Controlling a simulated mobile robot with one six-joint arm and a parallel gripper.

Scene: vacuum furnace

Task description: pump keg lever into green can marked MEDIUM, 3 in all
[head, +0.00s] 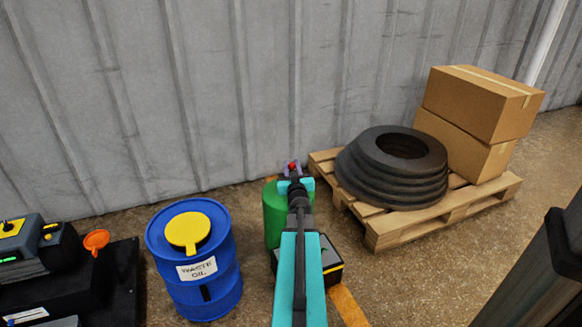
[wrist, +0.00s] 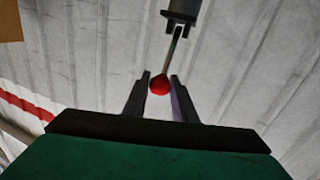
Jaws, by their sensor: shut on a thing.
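My gripper (head: 294,181) is beyond the end of my teal arm in the head view, with a red knob (head: 292,166) at its tip. In the wrist view the red knob (wrist: 160,86) sits between the two dark fingers, and my gripper is shut on it. A thin metal lever rod (wrist: 173,45) runs from the knob up to a dark fitting (wrist: 181,12). A green cylinder (head: 273,215) stands behind my arm, which hides part of it. No MEDIUM marking shows, so I cannot tell whether it is the can or the keg.
A blue WASTE OIL drum (head: 209,288) with a yellow lid stands left of my arm. A dark box with a yellow edge (head: 325,262) is by the green cylinder's foot. A pallet (head: 398,231) with black rings (head: 392,180) and cardboard boxes (head: 474,103) stands right. A corrugated wall is behind.

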